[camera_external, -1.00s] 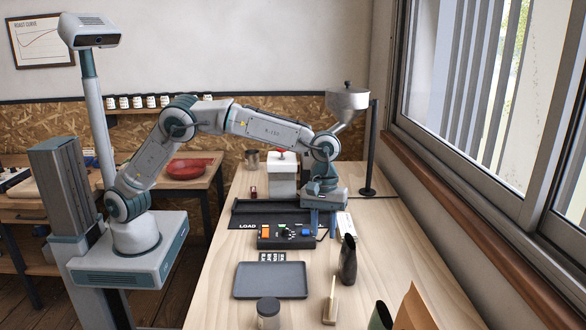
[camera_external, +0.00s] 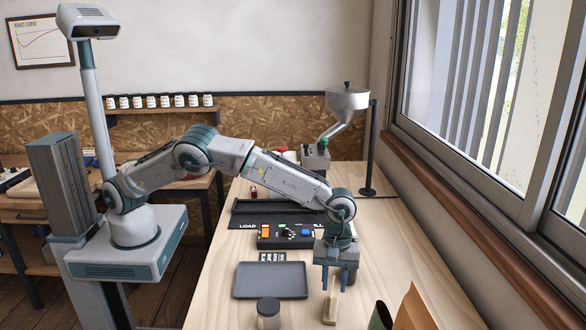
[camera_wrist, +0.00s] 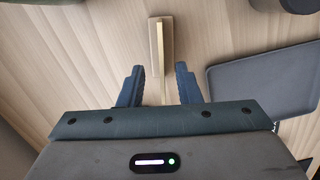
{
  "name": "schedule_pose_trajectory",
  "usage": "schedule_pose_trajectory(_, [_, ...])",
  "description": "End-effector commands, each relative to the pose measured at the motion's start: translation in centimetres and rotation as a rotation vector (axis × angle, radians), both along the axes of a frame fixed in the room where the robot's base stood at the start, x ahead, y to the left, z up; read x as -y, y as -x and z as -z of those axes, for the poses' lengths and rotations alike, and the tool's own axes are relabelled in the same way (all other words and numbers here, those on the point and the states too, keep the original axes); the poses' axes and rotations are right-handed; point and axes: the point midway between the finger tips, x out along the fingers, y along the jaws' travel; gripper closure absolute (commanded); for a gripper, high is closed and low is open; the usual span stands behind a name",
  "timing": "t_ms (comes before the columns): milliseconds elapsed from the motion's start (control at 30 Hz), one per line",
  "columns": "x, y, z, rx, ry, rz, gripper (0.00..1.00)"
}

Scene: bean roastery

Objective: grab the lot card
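A small wooden stand (camera_external: 329,313) sits on the near part of the bench and holds a thin, pale upright piece, which looks like the lot card. In the wrist view the stand (camera_wrist: 152,45) is ahead of my fingers, and the card (camera_wrist: 161,62) shows almost edge-on as a narrow strip. My gripper (camera_external: 336,282) points down just behind and above the stand. In the wrist view my gripper (camera_wrist: 159,70) is open, with the card's strip in the gap between its two blue fingers. I see no contact with either finger.
A dark tray (camera_external: 270,280) lies to the left, with a jar (camera_external: 268,312) in front of it. A control box (camera_external: 286,236) is behind the tray. A brown paper bag (camera_external: 415,310) and a dark pouch (camera_external: 380,317) stand at the right front.

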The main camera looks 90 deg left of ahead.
Motion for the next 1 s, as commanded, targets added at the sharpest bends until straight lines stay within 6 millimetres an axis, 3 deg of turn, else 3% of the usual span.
schedule_pose_trajectory(333, [1.2,0.6,4.2,-0.002,-0.001,0.001,0.69])
schedule_pose_trajectory(633, [1.3,0.5,5.0,0.000,0.000,0.001,0.69])
schedule_pose_trajectory(767, [1.3,0.5,5.0,0.000,0.000,0.001,1.00])
schedule_pose_trajectory(1000, [1.3,0.5,4.9,0.000,0.000,0.001,1.00])
